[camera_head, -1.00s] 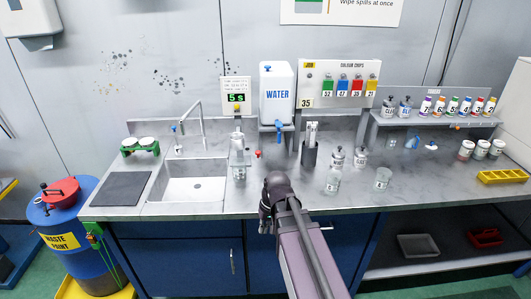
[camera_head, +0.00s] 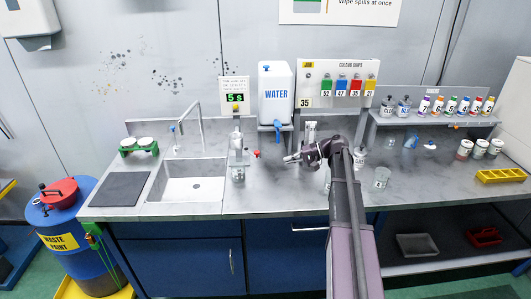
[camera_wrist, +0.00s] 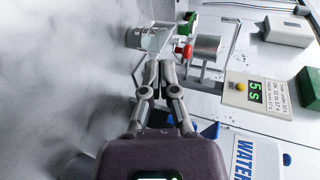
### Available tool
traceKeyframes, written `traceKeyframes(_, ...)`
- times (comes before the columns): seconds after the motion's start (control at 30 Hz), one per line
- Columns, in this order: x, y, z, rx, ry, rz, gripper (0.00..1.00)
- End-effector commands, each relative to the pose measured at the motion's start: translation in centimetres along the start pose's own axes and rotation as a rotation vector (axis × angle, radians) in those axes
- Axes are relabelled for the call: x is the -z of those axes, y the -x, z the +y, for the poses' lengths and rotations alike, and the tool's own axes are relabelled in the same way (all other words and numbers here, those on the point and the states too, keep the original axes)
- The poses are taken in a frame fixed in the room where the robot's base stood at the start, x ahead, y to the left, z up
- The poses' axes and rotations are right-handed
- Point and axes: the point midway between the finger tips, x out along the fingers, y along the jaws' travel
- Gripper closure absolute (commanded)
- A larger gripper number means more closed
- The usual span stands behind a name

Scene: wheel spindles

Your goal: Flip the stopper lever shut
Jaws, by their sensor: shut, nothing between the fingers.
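The stopper lever's red knob (camera_head: 256,154) sticks out to the right of a small metal cup (camera_head: 237,139) on a stand beside the sink. In the wrist view the red knob (camera_wrist: 184,50) shows just beyond my fingertips, between the metal cup (camera_wrist: 206,46) and a clear beaker (camera_wrist: 148,38). The beaker (camera_head: 239,173) stands below the cup in the head view. My gripper (camera_head: 287,159) is shut and empty, to the right of the knob and pointing left towards it. Its fingers (camera_wrist: 159,68) appear close to the knob; I see no clear contact.
The water tank (camera_head: 277,93) with a blue tap is behind my gripper. A timer display (camera_head: 236,97) is above the cup. The sink (camera_head: 193,189) lies to the left. Bottles and a glass (camera_head: 382,178) stand right of my arm. The counter front is clear.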

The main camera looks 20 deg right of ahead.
Motion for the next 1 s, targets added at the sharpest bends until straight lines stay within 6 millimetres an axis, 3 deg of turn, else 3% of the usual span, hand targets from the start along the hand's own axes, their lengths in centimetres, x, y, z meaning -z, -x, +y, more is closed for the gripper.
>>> traceKeyframes(0.1, 2.3, 2.7, -0.5, 0.083, 0.000, 0.025, 1.00)
traceKeyframes(0.3, 3.7, 5.1, -1.1, 0.164, 0.005, 0.047, 1.00)
traceKeyframes(0.73, 3.9, 5.5, -1.3, 0.179, 0.006, 0.051, 1.00)
traceKeyframes(1.0, 3.9, 4.6, -1.4, 0.178, 0.006, 0.051, 1.00)
